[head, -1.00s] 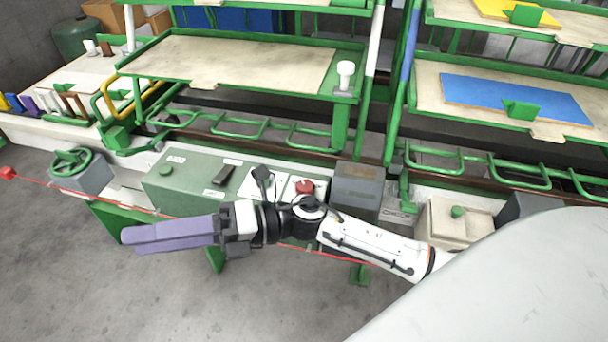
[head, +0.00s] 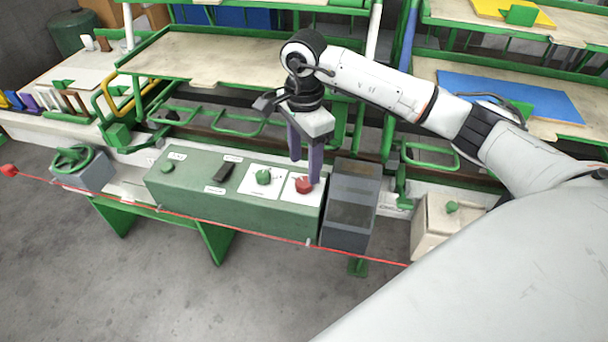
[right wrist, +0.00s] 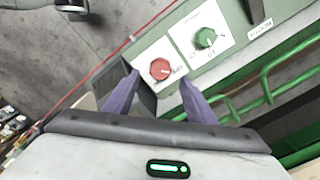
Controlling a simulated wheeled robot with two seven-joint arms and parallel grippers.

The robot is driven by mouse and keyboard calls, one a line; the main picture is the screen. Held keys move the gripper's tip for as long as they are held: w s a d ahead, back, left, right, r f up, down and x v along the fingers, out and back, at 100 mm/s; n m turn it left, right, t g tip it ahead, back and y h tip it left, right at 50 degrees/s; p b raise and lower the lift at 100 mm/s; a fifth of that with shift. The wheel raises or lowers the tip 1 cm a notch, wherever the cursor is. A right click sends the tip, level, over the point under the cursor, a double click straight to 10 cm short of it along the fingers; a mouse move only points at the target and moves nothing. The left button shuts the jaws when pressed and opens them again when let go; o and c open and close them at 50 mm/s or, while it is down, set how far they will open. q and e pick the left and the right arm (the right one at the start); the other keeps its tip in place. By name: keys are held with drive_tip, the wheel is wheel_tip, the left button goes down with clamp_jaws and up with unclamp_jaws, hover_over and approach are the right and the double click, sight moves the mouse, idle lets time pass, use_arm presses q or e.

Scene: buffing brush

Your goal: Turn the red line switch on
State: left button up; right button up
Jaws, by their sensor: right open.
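The red switch (head: 304,185) is a round knob on a white plate at the right end of the green control box. It also shows in the right wrist view (right wrist: 160,70), ahead of and between the fingers. My right gripper (head: 306,172) points down over this end of the box, its purple fingers apart. In the right wrist view the open, empty fingers (right wrist: 158,84) stand on either side of the line to the red knob. In the head view one fingertip overlaps the knob's edge; I cannot tell whether it touches. My left gripper is not in view.
A green knob (head: 263,177) sits on the plate left of the red one. A dark grey box (head: 350,205) stands close on the right. A red line (head: 230,229) runs along the front. Green racks with wooden shelves (head: 230,58) rise behind.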

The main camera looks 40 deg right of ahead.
sight(304, 182)
wheel_tip(304, 182, down, 4)
drive_tip(key=shift+f, duration=0.7)
drive_tip(key=c, duration=1)
drive_tip(key=shift+c, duration=0.2)
